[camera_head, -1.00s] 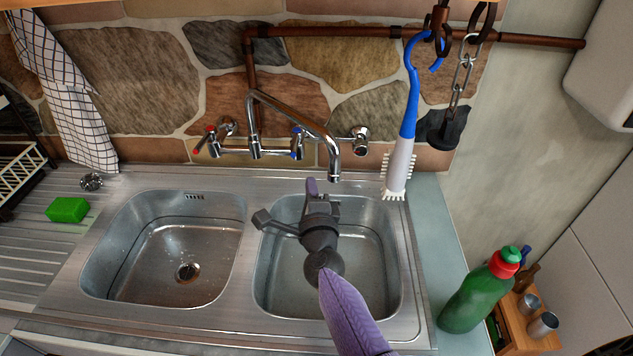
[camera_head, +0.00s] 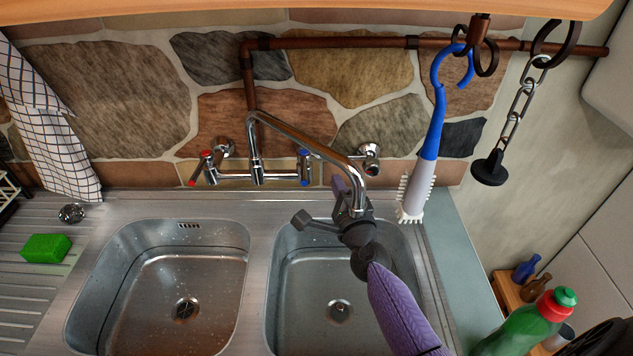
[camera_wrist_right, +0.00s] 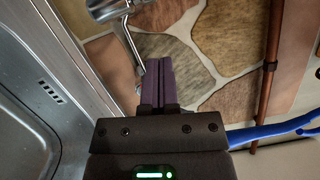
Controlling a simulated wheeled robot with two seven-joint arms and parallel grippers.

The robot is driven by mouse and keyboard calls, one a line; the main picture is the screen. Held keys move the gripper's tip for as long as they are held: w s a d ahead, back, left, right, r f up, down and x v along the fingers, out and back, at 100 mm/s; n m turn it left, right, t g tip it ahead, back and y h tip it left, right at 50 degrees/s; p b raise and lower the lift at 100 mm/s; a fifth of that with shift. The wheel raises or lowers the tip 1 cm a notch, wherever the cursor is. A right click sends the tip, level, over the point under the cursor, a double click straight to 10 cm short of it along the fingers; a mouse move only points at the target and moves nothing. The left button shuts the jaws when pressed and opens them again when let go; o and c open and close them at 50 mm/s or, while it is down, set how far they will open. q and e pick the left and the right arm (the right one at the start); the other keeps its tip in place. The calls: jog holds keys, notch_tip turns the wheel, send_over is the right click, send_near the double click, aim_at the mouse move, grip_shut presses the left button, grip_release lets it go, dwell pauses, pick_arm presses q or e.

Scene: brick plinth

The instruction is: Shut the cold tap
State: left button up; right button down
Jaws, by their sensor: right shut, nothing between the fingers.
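The cold tap (camera_head: 305,167), with a blue marking, is at the right of the chrome mixer on the stone wall. The red-marked hot tap (camera_head: 203,168) is at its left. The spout (camera_head: 315,143) swings out to the right over the right basin. My right gripper (camera_head: 339,189) is shut and empty, below and right of the cold tap and apart from it, close to the spout's end. In the right wrist view its purple fingers (camera_wrist_right: 157,80) are together, beside a chrome part (camera_wrist_right: 112,8) I cannot identify. My left gripper is out of view.
The right basin (camera_head: 290,325) lies under my right arm. A blue-and-white brush (camera_head: 415,190) and a chained plug (camera_head: 490,168) hang to the right. A green bottle (camera_head: 525,330) stands at lower right. A green sponge (camera_head: 45,248) lies on the left drainer.

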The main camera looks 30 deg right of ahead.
aim_at(304, 169)
jog(key=shift+w+a+r+p, duration=0.15)
jog(key=shift+w+a, duration=0.15)
jog(key=shift+a, duration=0.25)
jog(key=shift+w+a+r+p, duration=0.1)
jog(key=shift+w+a+p, duration=0.1)
jog(key=shift+w+a, duration=0.3)
jog(key=shift+w+a+r+p, duration=0.15)
jog(key=shift+a, duration=0.5)
jog(key=shift+w+a+r+m+h, duration=0.1)
jog(key=shift+w+a+m+h, duration=0.1)
jog(key=shift+a+m+h, duration=0.3)
